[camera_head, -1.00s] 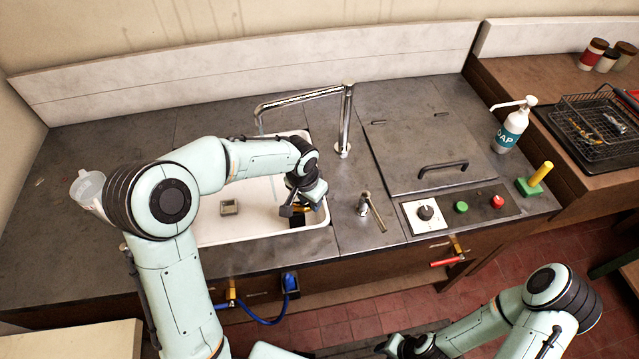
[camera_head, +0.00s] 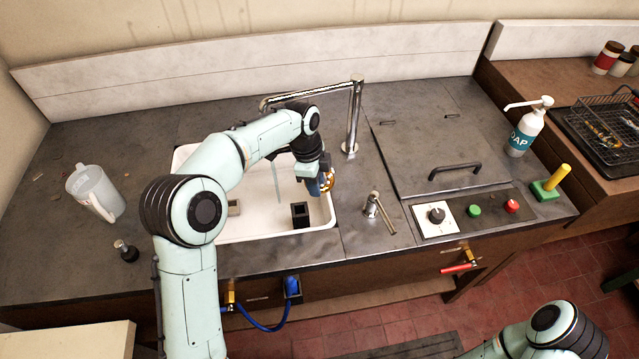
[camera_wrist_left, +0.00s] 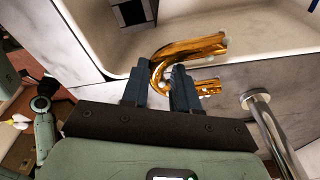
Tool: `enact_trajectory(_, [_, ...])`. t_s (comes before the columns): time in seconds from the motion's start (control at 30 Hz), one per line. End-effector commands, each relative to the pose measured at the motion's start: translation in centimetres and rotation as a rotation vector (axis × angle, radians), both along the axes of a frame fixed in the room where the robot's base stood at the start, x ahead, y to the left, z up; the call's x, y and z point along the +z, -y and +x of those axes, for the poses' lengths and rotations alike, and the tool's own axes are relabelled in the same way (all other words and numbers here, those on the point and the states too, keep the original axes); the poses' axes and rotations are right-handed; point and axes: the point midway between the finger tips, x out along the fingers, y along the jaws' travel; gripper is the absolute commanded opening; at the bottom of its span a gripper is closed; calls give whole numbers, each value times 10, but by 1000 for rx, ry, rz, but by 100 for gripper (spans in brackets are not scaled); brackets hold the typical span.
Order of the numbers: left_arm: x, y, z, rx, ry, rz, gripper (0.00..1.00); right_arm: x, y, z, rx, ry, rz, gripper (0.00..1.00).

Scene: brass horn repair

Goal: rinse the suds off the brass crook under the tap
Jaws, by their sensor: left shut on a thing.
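My left gripper (camera_head: 322,184) is over the right part of the white sink (camera_head: 265,238) in the head view. It is shut on the brass crook (camera_head: 328,180), a curved golden tube. The crook shows better in the left wrist view (camera_wrist_left: 185,50), between the two dark fingers, with a few white suds spots on it. The tap (camera_head: 353,120) stands behind the sink, its spout reaching left. A thin stream of water (camera_head: 277,185) falls into the sink left of the gripper, apart from the crook. My right gripper is out of view; only its arm shows at lower right.
A black open box (camera_head: 300,215) stands in the sink. A tap lever (camera_head: 372,205) is right of the sink. A clear jug (camera_head: 95,193) stands on the left counter. A soap bottle (camera_head: 526,128) and a green block with yellow handle (camera_head: 552,184) are at right.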

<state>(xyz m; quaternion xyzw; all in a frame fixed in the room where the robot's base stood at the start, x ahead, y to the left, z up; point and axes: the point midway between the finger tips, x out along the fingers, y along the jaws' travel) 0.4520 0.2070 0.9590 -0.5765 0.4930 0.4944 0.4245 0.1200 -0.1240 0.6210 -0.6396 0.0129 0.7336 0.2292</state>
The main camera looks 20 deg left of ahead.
Motion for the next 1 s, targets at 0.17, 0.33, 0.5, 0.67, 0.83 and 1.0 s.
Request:
enact_trajectory(0.17, [-4, -19, -2, 5, 0, 1, 0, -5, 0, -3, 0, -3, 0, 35])
enact_trajectory(0.33, [-8, -35, -4, 6, 0, 2, 0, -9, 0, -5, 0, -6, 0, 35])
enact_trajectory(0.5, [-11, -52, -5, 6, 1, 1, 0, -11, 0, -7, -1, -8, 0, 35])
enact_trajectory(0.67, [-14, -67, -7, 5, 1, 1, 0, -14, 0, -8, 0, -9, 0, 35])
enact_trajectory(0.83, [-17, -84, -8, 5, 1, 1, 0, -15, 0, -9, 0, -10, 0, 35])
enact_trajectory(1.0, [-19, -101, -10, 6, 0, 1, 0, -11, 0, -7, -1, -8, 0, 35])
